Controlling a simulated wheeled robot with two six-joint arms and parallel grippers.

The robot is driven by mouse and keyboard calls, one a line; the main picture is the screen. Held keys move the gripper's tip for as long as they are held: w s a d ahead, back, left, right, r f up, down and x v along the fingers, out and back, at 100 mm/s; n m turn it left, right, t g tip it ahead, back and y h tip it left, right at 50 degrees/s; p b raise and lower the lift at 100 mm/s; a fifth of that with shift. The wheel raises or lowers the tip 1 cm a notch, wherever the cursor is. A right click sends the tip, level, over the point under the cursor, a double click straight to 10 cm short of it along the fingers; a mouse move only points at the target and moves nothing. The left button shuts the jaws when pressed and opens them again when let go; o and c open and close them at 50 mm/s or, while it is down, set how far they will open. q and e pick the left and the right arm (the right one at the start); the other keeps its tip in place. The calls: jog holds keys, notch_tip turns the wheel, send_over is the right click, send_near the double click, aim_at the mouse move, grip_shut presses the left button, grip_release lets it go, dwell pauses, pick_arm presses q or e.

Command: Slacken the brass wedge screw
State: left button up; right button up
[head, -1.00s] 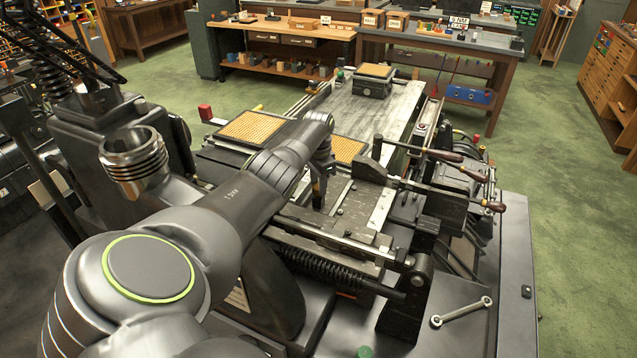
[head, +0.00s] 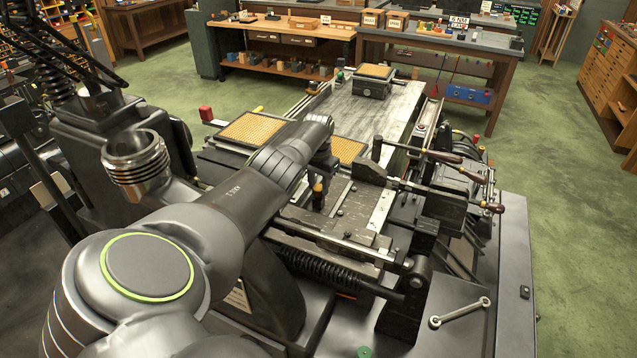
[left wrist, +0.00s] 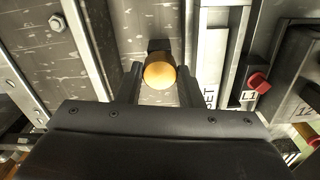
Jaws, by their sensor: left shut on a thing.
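The brass wedge screw (left wrist: 159,75) shows in the left wrist view as a round, brass-coloured head between my two dark finger pads. In the head view its brass colour (head: 318,187) shows at the end of my left arm, over the machine bed. My left gripper (left wrist: 160,88) is shut on it, with one finger on each side. The gripper's body and the arm link hide part of the hold in the head view. The screw's lower end is hidden. My right gripper is in neither view.
In the wrist view, a red knob (left wrist: 259,82) beside an L1 label and a steel bar stand to the right. In the head view, wooden-handled levers (head: 470,185) stick out on the machine's right. A double-ended wrench (head: 460,312) lies on the front right plate.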

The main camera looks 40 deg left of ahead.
pick_arm(q)
jog(key=n, duration=0.4)
jog(key=shift+n+p, duration=0.3)
jog(key=n, duration=0.3)
jog(key=shift+n, duration=0.4)
jog(key=n, duration=0.4)
jog(key=shift+n+p, duration=0.3)
jog(key=shift+n, duration=1.8)
jog(key=o, duration=1)
jog(key=shift+c, duration=0.2)
